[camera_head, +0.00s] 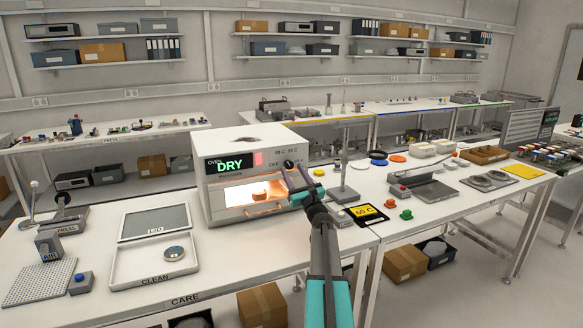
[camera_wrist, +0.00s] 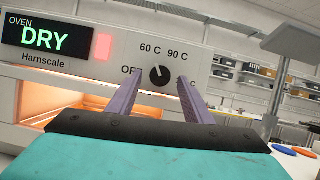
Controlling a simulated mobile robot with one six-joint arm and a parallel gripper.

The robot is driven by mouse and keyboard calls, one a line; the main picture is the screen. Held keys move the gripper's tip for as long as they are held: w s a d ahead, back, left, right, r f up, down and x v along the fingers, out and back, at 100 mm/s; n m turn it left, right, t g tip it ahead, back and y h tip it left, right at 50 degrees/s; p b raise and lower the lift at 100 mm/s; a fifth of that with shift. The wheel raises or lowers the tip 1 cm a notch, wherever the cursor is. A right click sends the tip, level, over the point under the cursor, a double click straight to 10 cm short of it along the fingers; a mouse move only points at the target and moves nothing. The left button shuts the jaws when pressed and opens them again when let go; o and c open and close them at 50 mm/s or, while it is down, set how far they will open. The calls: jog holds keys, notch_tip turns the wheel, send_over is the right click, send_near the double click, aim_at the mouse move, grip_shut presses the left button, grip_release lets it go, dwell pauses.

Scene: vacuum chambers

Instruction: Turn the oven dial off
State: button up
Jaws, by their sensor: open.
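The oven (camera_head: 250,180) is a white box on the near bench, with a green "DRY" display and a red light on its front. Its window glows orange around a small object inside. The oven dial (camera_wrist: 159,76) is a black round knob with a white pointer line tilted up and slightly left, near the 60 C mark. The OFF label is left of it, partly hidden by a finger. In the head view the dial (camera_head: 288,164) shows just above my gripper (camera_head: 301,184). My gripper in the wrist view (camera_wrist: 156,82) is open, its purple fingers on either side below the dial, apparently not gripping it.
A stand (camera_head: 342,165) rises close to the oven's right side. Wall shelves are far behind.

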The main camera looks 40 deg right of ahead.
aim_at(289, 165)
jog(key=shift+x, duration=1.3)
jog(key=c, duration=1.1)
jog(key=shift+o, duration=0.2)
